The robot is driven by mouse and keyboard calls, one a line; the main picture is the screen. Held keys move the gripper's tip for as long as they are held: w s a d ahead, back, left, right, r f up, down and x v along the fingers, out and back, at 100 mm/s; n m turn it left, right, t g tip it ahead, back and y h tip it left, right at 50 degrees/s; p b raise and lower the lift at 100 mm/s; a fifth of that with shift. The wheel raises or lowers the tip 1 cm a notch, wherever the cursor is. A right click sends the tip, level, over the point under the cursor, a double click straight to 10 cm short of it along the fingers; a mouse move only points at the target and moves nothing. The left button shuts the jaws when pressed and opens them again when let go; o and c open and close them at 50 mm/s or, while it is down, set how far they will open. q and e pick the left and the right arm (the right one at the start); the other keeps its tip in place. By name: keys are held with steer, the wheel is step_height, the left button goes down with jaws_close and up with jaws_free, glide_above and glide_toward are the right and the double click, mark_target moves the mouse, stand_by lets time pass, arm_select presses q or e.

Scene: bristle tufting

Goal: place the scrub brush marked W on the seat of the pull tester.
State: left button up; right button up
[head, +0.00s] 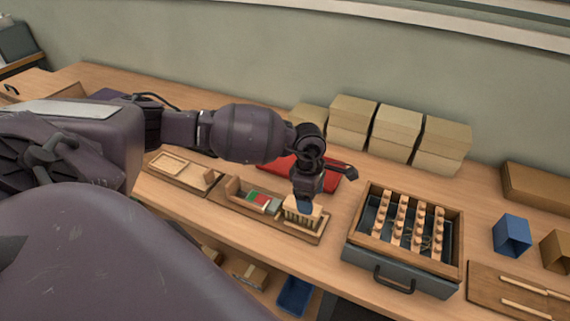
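A wooden brush (301,214) with pale bristles is at the right end of a long wooden fixture (226,200). The fixture carries an upright block, a green and red strip and a grey block, and looks like the pull tester. My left gripper (305,206) points down right at the brush's top. Its fingertips are too small and hidden to tell whether they grip it. Whether the brush rests on the fixture or hangs just above it is unclear. No letter W is readable. My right gripper is not in view.
A wooden-framed drawer box (360,246) with rows of pegged wooden pieces stands right of the fixture. A red mat (330,181) lies behind my gripper. A shallow wooden tray (157,170) is at left. Tan boxes (395,133) line the wall; a blue bin (511,236) stands at right.

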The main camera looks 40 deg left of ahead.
arm_select(q)
steer(key=s+d+r+n+t+h, duration=0.2)
steer(key=s+d+n+t+h, duration=0.15)
steer(key=d+n+h, duration=0.55)
steer(key=s+d+r+n+t+h, duration=0.2)
steer(key=s+d+n+t+h, duration=0.15)
steer(key=d+n+h, duration=0.55)
steer(key=s+a+f+n+t+y, duration=0.1)
steer(key=a+f+n+t+y, duration=0.1)
steer(key=n, duration=0.6)
steer(key=s+a+f+n+t+y, duration=0.2)
steer(key=a+n+y, duration=0.4)
steer(key=n+y, duration=0.3)
steer(key=s+a+f+n+t+y, duration=0.1)
steer(key=a+f+n+t+y, duration=0.3)
steer(key=n, duration=0.5)
steer(key=shift+s+a+f+y, duration=0.15)
steer(key=shift+a+f+y, duration=0.15)
steer(key=shift+y, duration=0.3)
steer(key=shift+s+a+f+y, duration=0.15)
steer(key=shift+f+y, duration=0.15)
steer(key=shift+y, duration=0.3)
steer(key=s+a+f+n+g+y, duration=0.2)
steer(key=s+a+f+n, duration=0.1)
steer(key=s+f+n, duration=0.2)
steer(key=shift+s+a+f+n+g, duration=0.15)
steer(key=shift+s+a+n+g, duration=0.25)
steer(key=shift+s, duration=0.5)
